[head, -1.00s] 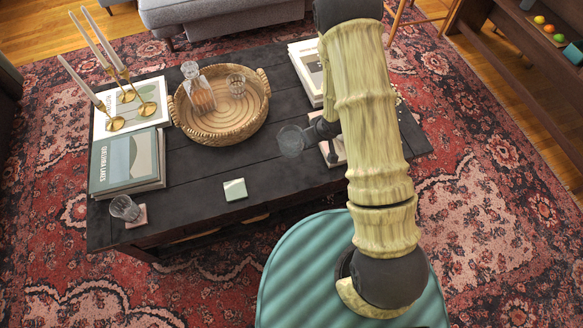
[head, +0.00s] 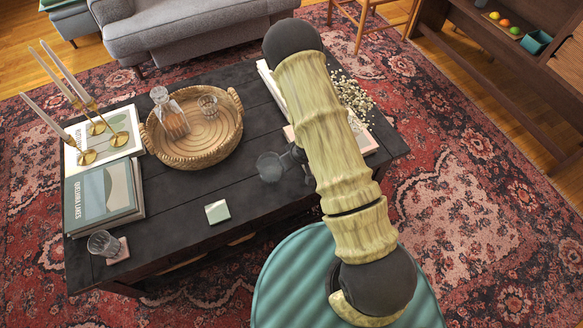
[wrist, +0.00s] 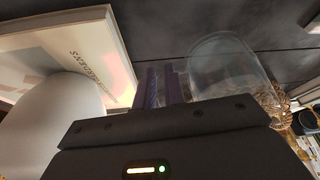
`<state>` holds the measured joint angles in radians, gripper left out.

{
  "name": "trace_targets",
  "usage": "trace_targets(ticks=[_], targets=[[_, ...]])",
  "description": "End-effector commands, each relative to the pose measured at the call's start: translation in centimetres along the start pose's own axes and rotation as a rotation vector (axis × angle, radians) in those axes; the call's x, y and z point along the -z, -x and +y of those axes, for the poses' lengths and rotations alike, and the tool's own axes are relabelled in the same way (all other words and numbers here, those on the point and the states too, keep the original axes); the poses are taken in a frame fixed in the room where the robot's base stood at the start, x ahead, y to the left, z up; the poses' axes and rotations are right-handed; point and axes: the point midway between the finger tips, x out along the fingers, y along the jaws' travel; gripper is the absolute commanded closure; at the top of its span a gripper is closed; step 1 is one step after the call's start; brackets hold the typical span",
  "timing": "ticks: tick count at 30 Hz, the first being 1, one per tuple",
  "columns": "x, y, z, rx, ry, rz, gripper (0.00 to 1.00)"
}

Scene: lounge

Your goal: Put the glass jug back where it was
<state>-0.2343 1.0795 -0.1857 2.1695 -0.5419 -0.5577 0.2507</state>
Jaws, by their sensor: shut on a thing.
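The clear glass jug (head: 269,167) is at the middle of the dark coffee table, right of the wicker tray. My gripper (head: 297,155) is at the jug's right side, mostly hidden behind my arm. In the wrist view the jug (wrist: 232,62) is just right of my gripper's dark fingers (wrist: 163,85), which are close together and shut on it, seemingly at its handle. The grip itself is hard to make out. The jug looks upright; I cannot tell whether its base touches the table.
The wicker tray (head: 160,153) holds a stoppered decanter (head: 169,113) and a glass (head: 208,106). A pale coaster (head: 217,211) lies in front. Books (head: 100,195), a candle holder (head: 117,138) and another glass (head: 103,243) stand left. A white rounded object (wrist: 50,125) is close beside my gripper.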

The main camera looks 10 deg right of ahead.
Motion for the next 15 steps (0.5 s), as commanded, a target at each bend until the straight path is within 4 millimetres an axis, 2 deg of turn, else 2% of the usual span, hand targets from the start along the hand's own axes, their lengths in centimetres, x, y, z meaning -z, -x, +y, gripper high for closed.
trace_targets(ticks=[5, 15], targets=[[0.0, -0.1, 0.0, 0.000, 0.000, 0.001, 1.00], [-1.4, -3.4, 0.0, 0.000, 0.001, 0.000, 1.00]])
